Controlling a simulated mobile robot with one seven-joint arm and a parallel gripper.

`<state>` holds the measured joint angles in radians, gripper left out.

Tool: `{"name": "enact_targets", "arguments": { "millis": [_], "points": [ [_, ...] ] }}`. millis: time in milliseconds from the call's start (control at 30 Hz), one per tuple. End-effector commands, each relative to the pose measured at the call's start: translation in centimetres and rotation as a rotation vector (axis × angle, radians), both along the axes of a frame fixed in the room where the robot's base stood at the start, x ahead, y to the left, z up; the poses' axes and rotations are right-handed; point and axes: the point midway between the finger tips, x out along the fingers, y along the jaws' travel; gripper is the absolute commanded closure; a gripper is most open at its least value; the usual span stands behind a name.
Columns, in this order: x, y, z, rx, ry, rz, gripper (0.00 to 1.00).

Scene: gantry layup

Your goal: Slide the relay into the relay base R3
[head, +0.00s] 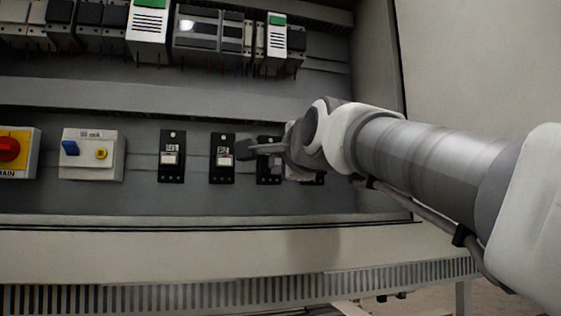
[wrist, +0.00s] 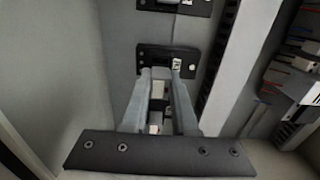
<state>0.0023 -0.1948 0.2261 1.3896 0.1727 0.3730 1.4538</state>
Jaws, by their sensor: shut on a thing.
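My gripper (head: 262,150) is at the row of black relay bases on the panel and partly covers the third base from the left (head: 267,174), whose label I cannot read. In the wrist view my gripper (wrist: 161,74) is shut on the relay (wrist: 157,90), a small block with pale and dark parts, largely hidden between the fingers. The fingertips reach a black base (wrist: 192,66) with a white label. I cannot tell whether the relay touches this base or is inside it.
Two uncovered bases (head: 172,157) (head: 223,159) stand to the left, and a fourth is mostly behind my arm. A grey box with a blue knob (head: 92,154) and a red switch (head: 10,150) are farther left. A grey duct (head: 180,97) runs above.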

Motion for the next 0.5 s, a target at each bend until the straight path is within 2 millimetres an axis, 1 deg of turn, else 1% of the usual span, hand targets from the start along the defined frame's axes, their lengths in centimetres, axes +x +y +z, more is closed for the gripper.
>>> {"name": "enact_targets", "arguments": {
  "millis": [500],
  "points": [
    [0.89,0.3,0.08,-0.002,0.0,0.0,1.0]
  ]
}}
